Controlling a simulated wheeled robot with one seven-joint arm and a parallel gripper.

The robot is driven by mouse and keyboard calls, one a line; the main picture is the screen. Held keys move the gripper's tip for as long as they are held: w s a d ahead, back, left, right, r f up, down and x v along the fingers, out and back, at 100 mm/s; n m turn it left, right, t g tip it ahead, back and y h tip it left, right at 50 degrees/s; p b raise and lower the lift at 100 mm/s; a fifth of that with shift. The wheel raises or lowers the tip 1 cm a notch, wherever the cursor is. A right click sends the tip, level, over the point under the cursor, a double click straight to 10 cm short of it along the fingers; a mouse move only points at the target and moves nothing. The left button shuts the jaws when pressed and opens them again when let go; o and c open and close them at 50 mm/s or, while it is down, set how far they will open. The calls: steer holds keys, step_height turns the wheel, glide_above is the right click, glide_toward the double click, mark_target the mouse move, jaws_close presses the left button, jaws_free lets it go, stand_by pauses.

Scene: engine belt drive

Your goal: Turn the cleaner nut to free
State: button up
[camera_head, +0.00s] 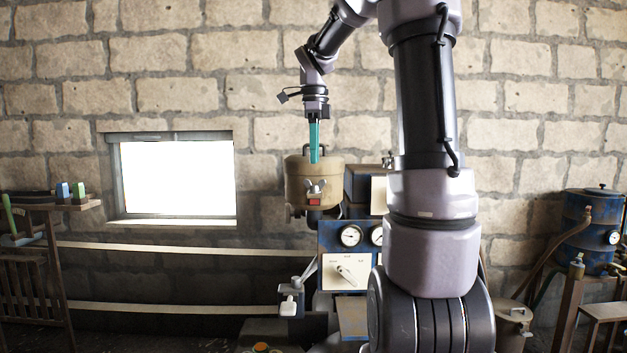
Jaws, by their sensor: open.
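A tan round canister, which looks like the cleaner (297,180), stands on the engine in the middle of the head view. Whether this is the cleaner nut I cannot tell for sure. My gripper (314,160) points straight down with its teal fingers in front of or over the canister's top, above the wing-shaped part. It is open and holds nothing that I can see. The fingers are seen nearly edge-on and hide part of the canister's top.
A blue panel with round gauges (351,236) and a white dial plate (346,272) sits below the canister. A dark box (359,184) stands close to its right. A wooden rack (40,208) is at the left, a blue tank (585,228) at the right.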

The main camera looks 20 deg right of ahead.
mark_target(315, 178)
step_height(315, 178, down, 7)
steer(key=shift+f, duration=0.1)
stand_by(0.3)
